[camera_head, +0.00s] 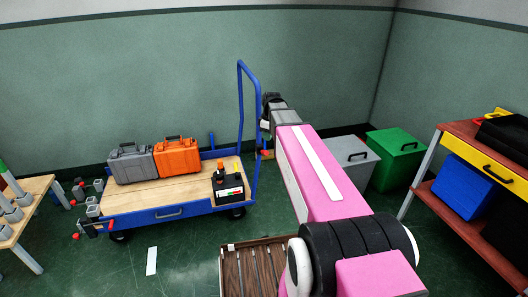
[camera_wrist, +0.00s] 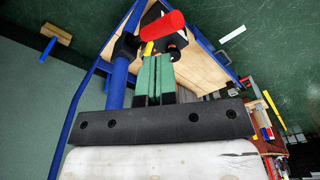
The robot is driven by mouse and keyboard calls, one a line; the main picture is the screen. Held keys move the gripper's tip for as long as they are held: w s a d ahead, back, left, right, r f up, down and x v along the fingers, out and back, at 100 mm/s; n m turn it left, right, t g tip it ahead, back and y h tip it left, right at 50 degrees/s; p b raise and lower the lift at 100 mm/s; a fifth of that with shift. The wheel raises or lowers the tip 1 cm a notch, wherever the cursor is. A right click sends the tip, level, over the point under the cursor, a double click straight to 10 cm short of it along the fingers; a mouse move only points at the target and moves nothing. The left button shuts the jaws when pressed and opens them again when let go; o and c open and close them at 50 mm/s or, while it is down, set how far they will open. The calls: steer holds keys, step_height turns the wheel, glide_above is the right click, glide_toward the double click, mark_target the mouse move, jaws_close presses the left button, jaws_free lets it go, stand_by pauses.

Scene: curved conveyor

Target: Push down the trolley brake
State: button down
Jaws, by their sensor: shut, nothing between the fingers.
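The trolley (camera_head: 175,213) has a blue frame and a light wooden deck, with a tall blue handle (camera_head: 241,95) at its right end. In the wrist view, a red cylindrical grip (camera_wrist: 162,33) shows beside a black clamp (camera_wrist: 127,45) on a blue post, with a yellow piece near it. This looks like the brake lever, but I cannot be sure. My gripper (camera_wrist: 157,62) is shut and empty, its green fingers together just below the red grip in the picture. I cannot tell whether they touch it. In the head view my arm hides the fingertips.
A grey case (camera_head: 131,166) and an orange case (camera_head: 177,158) stand on the deck, with a black box (camera_head: 228,188) at its right. A wooden slatted crate (camera_head: 233,250) is on the floor in front. Grey and green bins (camera_head: 395,158) stand behind my arm.

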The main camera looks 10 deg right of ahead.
mark_target(265, 152)
steer(key=shift+w+a+f, duration=0.1)
steer(key=shift+a+f, duration=0.05)
steer(key=shift+f, duration=1.6)
steer(key=shift+w+a+f, duration=0.1)
steer(key=shift+a+f, duration=0.05)
steer(key=shift+f, duration=3.8)
steer(key=d, duration=0.1)
steer(key=s+d+r, duration=0.1)
steer(key=shift+s+d, duration=0.3)
